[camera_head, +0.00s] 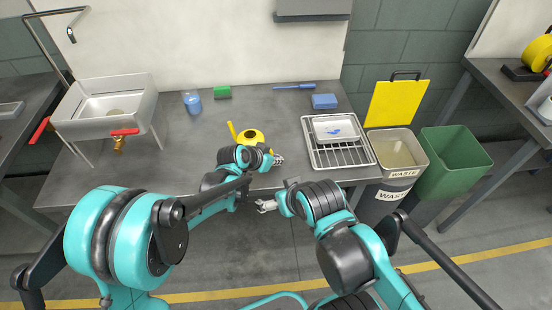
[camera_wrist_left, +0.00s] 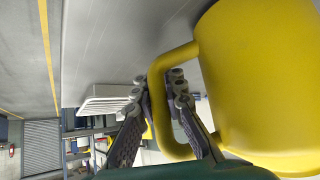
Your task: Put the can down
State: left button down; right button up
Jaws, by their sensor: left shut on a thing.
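The yellow can (camera_head: 254,138) is over the front part of the grey worktop (camera_head: 180,155), with its spout (camera_head: 231,130) pointing left and back. In the left wrist view the can's big yellow body (camera_wrist_left: 260,75) fills the right side. My left gripper (camera_head: 277,160) is at the can's near side. Its fingers (camera_wrist_left: 162,85) are shut on the can's looped handle (camera_wrist_left: 158,105). My arm hides the can's lower part in the head view, so I cannot tell whether its base touches the worktop. My right gripper (camera_head: 265,206) is in front of the worktop's edge, apart from the can; its fingers are too small to read.
A wire rack (camera_head: 345,156) with a white tray (camera_head: 337,128) stands to the right. A sink (camera_head: 108,105) is at the left. A blue cup (camera_head: 192,103), green sponge (camera_head: 222,91), and blue sponge (camera_head: 324,101) lie further back. Waste bins (camera_head: 398,150) stand beyond the right edge.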

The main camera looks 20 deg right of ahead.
pick_arm(q)
jog(key=shift+f, duration=0.3)
jog(key=c, duration=1.5)
grip_release()
jog(key=c, duration=0.4)
jog(key=shift+a+r, duration=0.1)
jog(key=shift+s+a+r, duration=0.3)
jog(key=shift+a+r, duration=0.1)
jog(key=shift+r, duration=0.1)
